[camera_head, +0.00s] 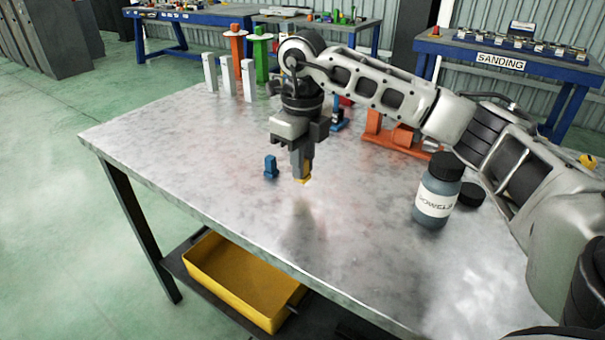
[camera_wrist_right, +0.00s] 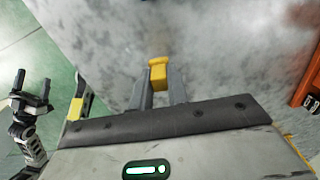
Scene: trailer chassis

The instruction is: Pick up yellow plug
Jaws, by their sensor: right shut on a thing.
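The yellow plug (camera_wrist_right: 157,75) sits between the two fingers of my right gripper (camera_wrist_right: 160,90), which is shut on it. In the head view only a bit of yellow (camera_head: 306,180) shows at the tips of my right gripper (camera_head: 302,170), low over the metal table. I cannot tell whether the plug touches the table. A blue plug (camera_head: 271,167) stands just left of the right gripper. My left gripper (camera_wrist_right: 31,92) shows at the left edge of the right wrist view, open and away from the plug. It is not in the head view.
The metal table (camera_head: 190,150) is clear at its front. White posts (camera_head: 228,76), a red post (camera_head: 238,58) and a green post (camera_head: 261,60) stand at the back. An orange part (camera_head: 388,135) lies behind my arm.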

